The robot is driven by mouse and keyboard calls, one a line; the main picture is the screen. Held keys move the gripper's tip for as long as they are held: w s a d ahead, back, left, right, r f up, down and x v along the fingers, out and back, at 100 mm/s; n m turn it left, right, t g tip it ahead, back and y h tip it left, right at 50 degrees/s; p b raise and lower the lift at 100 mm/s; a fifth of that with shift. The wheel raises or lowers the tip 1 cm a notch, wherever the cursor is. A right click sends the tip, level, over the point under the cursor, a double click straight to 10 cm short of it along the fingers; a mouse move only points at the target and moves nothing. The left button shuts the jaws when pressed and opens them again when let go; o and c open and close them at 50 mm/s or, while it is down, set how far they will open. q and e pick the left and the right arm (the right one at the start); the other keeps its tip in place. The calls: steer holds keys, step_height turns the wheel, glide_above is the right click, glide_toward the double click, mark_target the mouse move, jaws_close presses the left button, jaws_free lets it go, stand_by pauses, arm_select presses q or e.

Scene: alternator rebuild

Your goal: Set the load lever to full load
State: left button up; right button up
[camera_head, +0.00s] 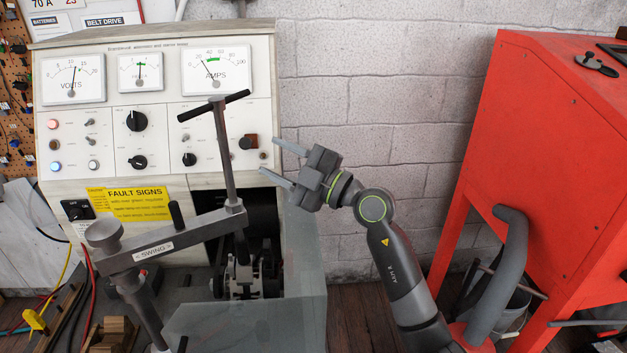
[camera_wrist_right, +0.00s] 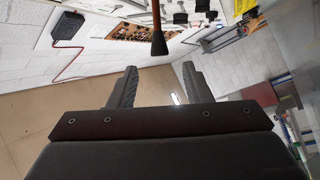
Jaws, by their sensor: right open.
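On the test bench panel, a small brown lever with a dark knob (camera_head: 247,143) sticks out at the right side, below the amps meter; I take it to be the load lever. In the right wrist view, a black knob on a reddish-brown shaft (camera_wrist_right: 158,44) stands just beyond the fingertips, roughly centred between them; it seems to be the same lever. My right gripper (camera_head: 270,157) is open and empty, its fingers pointing left at the panel, just right of the lever. I see no contact. The lever's setting marks are too small to read. My left gripper is out of view.
A tall T-handled screw (camera_head: 225,150) on the swing arm (camera_head: 165,246) rises before the panel, left of the lever. The amps meter (camera_head: 215,72) needle sits left of its green band. A red cabinet (camera_head: 540,130) stands at right. Bare wall lies between.

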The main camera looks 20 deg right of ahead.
steer(key=v, duration=0.6)
steer(key=shift+s+d+f+b, duration=0.15)
steer(key=shift+d+b, duration=0.1)
steer(key=shift+b, duration=0.15)
steer(key=shift+s+d, duration=0.35)
steer(key=shift+s, duration=0.1)
steer(key=shift+c, duration=0.4)
